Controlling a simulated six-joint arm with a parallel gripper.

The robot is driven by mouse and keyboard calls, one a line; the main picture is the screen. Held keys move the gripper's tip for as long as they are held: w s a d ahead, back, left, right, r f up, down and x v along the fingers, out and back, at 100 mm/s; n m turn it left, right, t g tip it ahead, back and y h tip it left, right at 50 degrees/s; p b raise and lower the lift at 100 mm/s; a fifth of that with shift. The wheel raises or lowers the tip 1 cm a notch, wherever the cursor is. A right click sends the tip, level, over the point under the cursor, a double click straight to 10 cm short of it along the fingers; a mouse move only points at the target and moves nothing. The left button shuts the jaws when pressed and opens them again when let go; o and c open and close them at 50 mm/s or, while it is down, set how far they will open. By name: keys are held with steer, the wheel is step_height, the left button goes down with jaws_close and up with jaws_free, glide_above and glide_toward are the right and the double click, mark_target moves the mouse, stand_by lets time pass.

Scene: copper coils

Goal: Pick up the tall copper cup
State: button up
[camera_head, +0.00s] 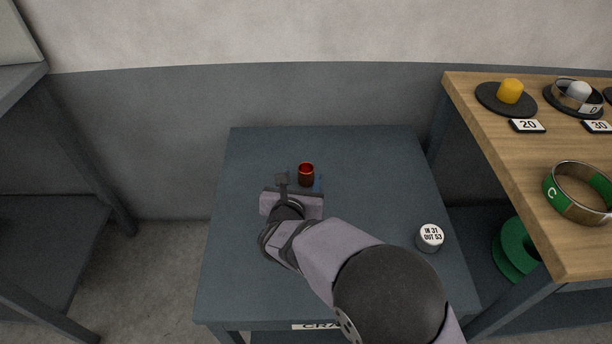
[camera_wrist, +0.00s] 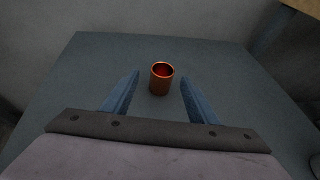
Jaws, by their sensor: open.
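The copper cup (camera_head: 306,174) stands upright on the dark grey table, a little behind the table's middle. In the wrist view the cup (camera_wrist: 161,79) shows its open rim and reddish inside, just beyond and between the blue fingertips. My gripper (camera_head: 303,184) is open and empty on the near side of the cup. In the wrist view its two blue fingers (camera_wrist: 160,82) are spread wider than the cup, one on each side. I cannot tell the exact gap in height between fingers and cup.
A wooden bench (camera_head: 500,185) at right holds dark discs and a green-and-metal ring (camera_head: 580,192). A green spool (camera_head: 514,250) sits below it. The table (camera_head: 250,160) is otherwise clear.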

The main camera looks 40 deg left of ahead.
mark_target(305, 176)
steer(key=shift+d+f+x, duration=0.15)
steer(key=shift+x, duration=1)
steer(key=shift+d+f+x, duration=0.1)
steer(key=shift+f+x, duration=0.05)
steer(key=shift+x, duration=1.9)
steer(key=shift+r, duration=0.1)
steer(key=shift+c, duration=0.4)
steer(key=c, duration=1.1)
